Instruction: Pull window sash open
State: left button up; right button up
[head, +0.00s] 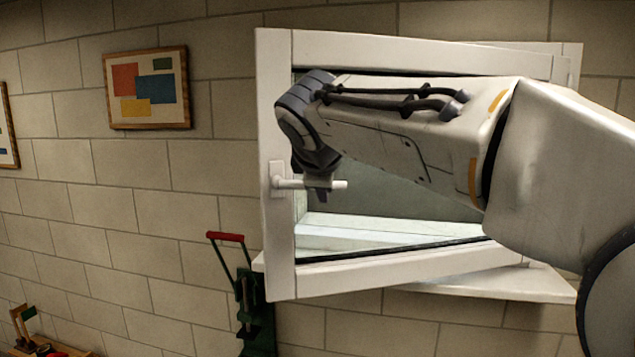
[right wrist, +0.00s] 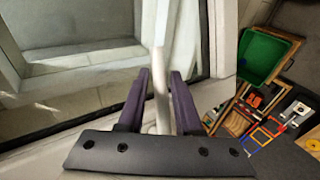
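The white window sash (head: 275,120) stands swung out from its frame into the room, its left edge nearest me and its right side at the wall. Its white handle (head: 340,185) sticks out horizontally from the left stile; in the right wrist view the handle (right wrist: 161,100) runs between the fingers. My right forearm hides much of the sash's upper part and glass. My left gripper is not in view.
A white sill (head: 500,285) juts out below the window. A green tool with a red grip (head: 226,237) stands below left of the sash. A framed picture (head: 147,88) hangs left. The right wrist view shows a green bin (right wrist: 263,56) and several small items below.

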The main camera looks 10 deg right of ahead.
jog(key=b+v, duration=0.2)
jog(key=v, duration=0.8)
jog(key=shift+s, duration=0.2)
jog(key=shift+r, duration=0.15)
jog(key=s+a+f+m+g+y+b, duration=0.1)
jog(key=s+a+f+g+b, duration=0.15)
jog(key=f, duration=0.95)
jog(key=s+a+f+g+y+b, duration=0.1)
jog(key=s+a+f+g+b, duration=0.15)
jog(key=f, duration=0.95)
jog(key=s+d+f+m+g+b, duration=0.1)
jog(key=s+f+m+g, duration=0.2)
jog(key=s+f, duration=0.6)
jog(key=s+d+f+m+g+y+b, duration=0.1)
jog(key=s+f+m+g, duration=0.2)
jog(key=s+f, duration=0.6)
notch_tip(320, 180, down, 6)
jog(key=shift+s+d+m+y, duration=0.15)
jog(key=shift+s+m+y, duration=0.15)
